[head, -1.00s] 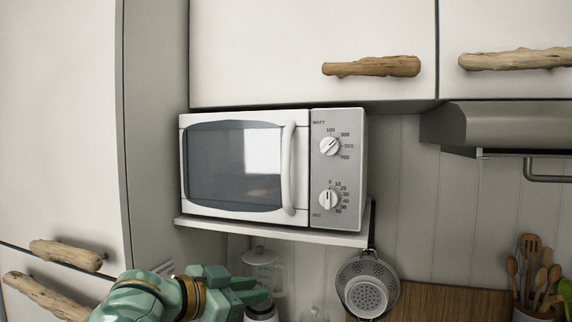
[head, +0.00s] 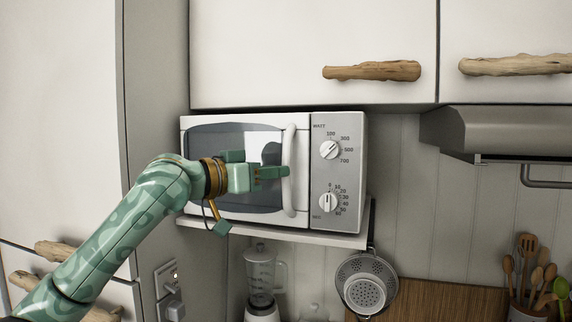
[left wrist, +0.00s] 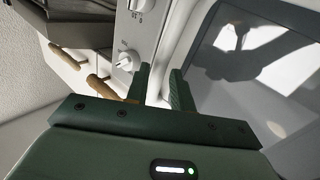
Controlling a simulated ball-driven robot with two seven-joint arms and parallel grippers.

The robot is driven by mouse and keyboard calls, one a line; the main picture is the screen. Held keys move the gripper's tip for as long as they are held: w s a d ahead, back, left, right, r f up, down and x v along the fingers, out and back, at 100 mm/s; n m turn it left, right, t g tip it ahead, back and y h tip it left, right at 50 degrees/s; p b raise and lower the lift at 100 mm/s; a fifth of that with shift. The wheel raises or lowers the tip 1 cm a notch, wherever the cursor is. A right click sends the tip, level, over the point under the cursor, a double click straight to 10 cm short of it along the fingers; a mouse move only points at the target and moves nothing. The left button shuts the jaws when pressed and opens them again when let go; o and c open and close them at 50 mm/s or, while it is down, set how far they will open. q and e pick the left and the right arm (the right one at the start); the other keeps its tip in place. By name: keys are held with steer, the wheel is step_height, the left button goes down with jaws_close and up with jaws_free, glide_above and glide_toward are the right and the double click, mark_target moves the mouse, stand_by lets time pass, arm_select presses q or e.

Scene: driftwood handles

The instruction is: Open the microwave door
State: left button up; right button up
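The white microwave (head: 340,180) stands on a shelf under the wall cupboards, its door (head: 215,205) flush with the front. The upright white door handle (head: 290,145) is at the door's right edge, beside the knob panel. My left gripper (head: 273,171) is in front of the door, its fingertips reaching the middle of the handle in the head view. In the left wrist view, the left gripper's two fingers (left wrist: 160,86) are apart, with a pale strip between them. I cannot tell whether they touch the handle. My right gripper is not in view.
Cupboards with driftwood handles (head: 372,70) hang above. A range hood (head: 500,130) is at the right. A blender (head: 260,278) and a hanging colander (head: 366,280) are below the shelf (head: 330,239). A tall cabinet stands close on the left.

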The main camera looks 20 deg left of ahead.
arm_select(q)
steer(key=shift+x, duration=1.95)
jaws_close()
steer(key=shift+s+p, duration=0.1)
steer(key=shift+p, duration=0.2)
